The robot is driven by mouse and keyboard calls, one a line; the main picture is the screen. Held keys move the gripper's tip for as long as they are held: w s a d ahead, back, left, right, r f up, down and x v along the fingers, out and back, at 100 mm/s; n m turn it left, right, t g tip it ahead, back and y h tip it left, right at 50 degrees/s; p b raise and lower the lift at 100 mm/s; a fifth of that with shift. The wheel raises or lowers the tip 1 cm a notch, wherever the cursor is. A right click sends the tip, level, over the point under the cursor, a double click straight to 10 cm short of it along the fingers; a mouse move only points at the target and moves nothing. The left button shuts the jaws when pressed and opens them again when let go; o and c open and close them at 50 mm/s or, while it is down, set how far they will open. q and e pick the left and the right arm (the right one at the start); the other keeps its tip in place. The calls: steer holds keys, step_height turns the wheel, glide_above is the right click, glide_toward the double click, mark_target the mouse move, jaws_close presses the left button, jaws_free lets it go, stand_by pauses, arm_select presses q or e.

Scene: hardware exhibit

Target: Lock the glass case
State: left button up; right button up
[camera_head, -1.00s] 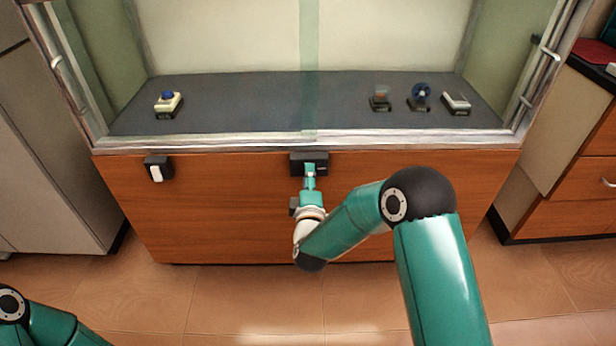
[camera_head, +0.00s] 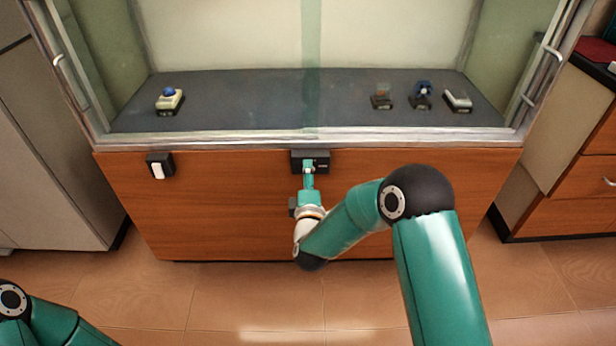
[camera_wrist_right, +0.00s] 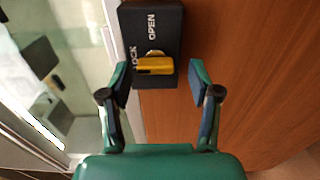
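The glass case (camera_head: 300,140) stands ahead, with a wooden base (camera_head: 220,210). A black lock box (camera_head: 322,156) sits at the top middle of the base. In the right wrist view the lock box (camera_wrist_right: 165,20) bears the words OPEN and LOCK and a yellow knob (camera_wrist_right: 155,66). The knob lies crosswise in that view, one end beside LOCK. My right gripper (camera_head: 308,171) is at the lock; in the wrist view its fingers (camera_wrist_right: 158,90) are apart, on either side of the knob's line, with no visible contact. My left gripper is out of the picture; only my left arm shows.
A black box with a white switch (camera_head: 158,166) is on the base's left. Small exhibits, one with a blue button (camera_head: 170,98), stand inside the case. Cabinets flank it, the right one with drawers (camera_head: 570,185). The tiled floor (camera_head: 240,300) in front is clear.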

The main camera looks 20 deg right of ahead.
steer(key=shift+d+r, duration=0.1)
steer(key=v, duration=1.2)
steer(key=shift+d, duration=0.1)
